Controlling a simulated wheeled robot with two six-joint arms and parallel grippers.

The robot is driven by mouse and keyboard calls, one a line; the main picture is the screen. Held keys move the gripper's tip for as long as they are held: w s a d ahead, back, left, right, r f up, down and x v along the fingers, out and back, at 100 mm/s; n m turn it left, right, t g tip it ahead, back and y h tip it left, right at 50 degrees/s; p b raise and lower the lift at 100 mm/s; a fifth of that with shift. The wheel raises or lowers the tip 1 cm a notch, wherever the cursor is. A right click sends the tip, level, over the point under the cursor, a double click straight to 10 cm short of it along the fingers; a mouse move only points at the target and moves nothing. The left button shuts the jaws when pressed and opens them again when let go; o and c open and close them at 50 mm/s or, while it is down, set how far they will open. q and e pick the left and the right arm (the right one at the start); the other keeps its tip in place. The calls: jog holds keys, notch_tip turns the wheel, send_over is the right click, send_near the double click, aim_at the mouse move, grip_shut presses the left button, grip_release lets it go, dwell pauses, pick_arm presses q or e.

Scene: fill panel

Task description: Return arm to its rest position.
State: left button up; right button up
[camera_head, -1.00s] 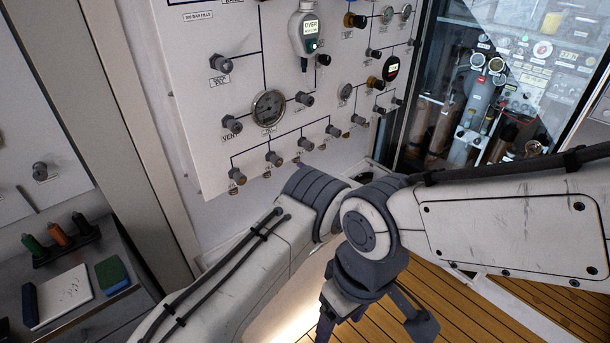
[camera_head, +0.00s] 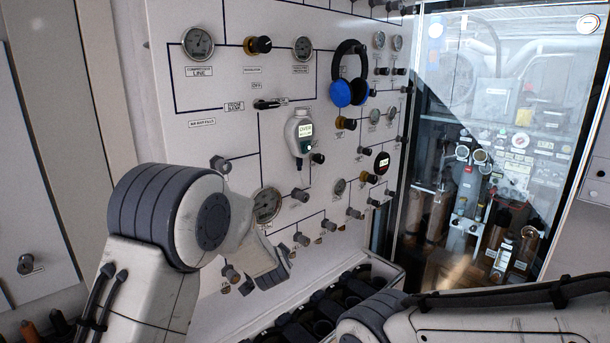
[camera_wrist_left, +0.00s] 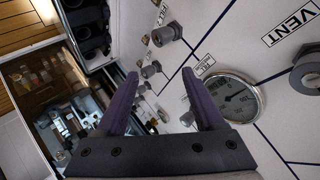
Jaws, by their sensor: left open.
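My left arm rises from the lower left in the head view, bends at a dark ribbed joint, and reaches toward the lower part of the white panel (camera_head: 230,130). My left gripper (camera_wrist_left: 160,75) shows in the left wrist view, its two purple-grey fingers spread with nothing between them. Beyond the fingers are panel knobs and a round gauge (camera_wrist_left: 234,97); I cannot tell the exact gap to the panel. My right arm lies along the bottom right of the head view; its gripper is out of the picture.
The panel carries gauges, knobs, a handheld meter (camera_head: 299,132) and blue headphones (camera_head: 349,88). A tray of dark round slots (camera_head: 325,308) sits below it. A glass-fronted cabinet (camera_head: 490,140) stands to the right. A keyed grey door (camera_head: 25,262) is at the left.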

pick_arm(q)
jog(key=s+a+f+n+g, duration=0.1)
jog(key=s+a+n+g, duration=0.25)
jog(key=s, duration=0.65)
jog(key=s+a+f+n+g, duration=0.15)
jog(key=s+a, duration=0.25)
jog(key=s, duration=0.6)
jog(key=s+a+f+n+g, duration=0.1)
jog(key=s+a+n+g, duration=0.25)
jog(key=s, duration=0.65)
jog(key=s+d+r+m+g, duration=0.1)
jog(key=s+d+m, duration=0.1)
jog(key=s+d, duration=0.2)
jog(key=s+d+r+m+g+h, duration=0.1)
jog(key=s+d+r+m, duration=0.1)
jog(key=s+d, duration=0.3)
jog(key=s+d+r+m+g+b, duration=0.1)
jog(key=s+d+m, duration=0.3)
jog(key=s, duration=0.1)
jog(key=shift+s+d+r, duration=0.15)
jog(key=shift+d+r, duration=0.15)
jog(key=shift+r, duration=0.1)
